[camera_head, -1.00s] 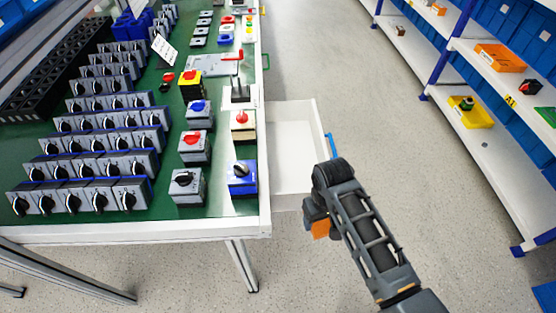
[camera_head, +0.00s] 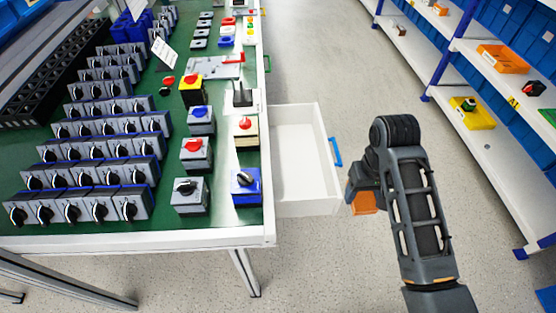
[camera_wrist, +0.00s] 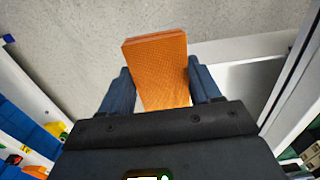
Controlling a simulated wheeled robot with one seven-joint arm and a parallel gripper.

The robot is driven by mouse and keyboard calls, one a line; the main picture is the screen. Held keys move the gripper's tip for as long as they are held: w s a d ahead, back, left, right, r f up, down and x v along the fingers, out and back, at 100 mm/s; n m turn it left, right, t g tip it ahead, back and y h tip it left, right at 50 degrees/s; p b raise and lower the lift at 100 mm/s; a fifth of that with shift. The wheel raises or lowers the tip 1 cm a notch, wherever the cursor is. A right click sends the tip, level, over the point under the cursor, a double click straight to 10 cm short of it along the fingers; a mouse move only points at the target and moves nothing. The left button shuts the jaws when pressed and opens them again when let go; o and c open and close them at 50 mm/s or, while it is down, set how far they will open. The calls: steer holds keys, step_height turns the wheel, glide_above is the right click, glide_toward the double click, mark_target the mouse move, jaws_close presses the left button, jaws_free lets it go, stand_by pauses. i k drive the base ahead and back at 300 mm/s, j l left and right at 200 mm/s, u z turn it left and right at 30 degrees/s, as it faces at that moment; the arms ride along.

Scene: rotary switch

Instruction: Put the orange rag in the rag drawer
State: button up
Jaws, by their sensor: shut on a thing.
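The orange rag (camera_wrist: 158,68) is a folded textured block between the two fingers of my gripper (camera_wrist: 160,88) in the wrist view. My gripper is shut on it. In the head view the rag (camera_head: 363,203) shows partly below my gripper (camera_head: 361,197), to the right of the drawer and apart from it. The white drawer (camera_head: 301,156) is pulled out from the right side of the table. Its inside looks empty, and it has a blue handle (camera_head: 336,151). Part of the drawer (camera_wrist: 238,80) also shows at the right in the wrist view.
The green-topped table (camera_head: 222,213) carries rows of grey rotary switches (camera_head: 129,202) and red, blue and yellow ones. A shelf (camera_head: 488,140) with blue bins stands at the right. Grey floor (camera_head: 330,60) is clear between them.

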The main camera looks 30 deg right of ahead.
mark_target(301, 162)
steer(key=i, duration=0.9)
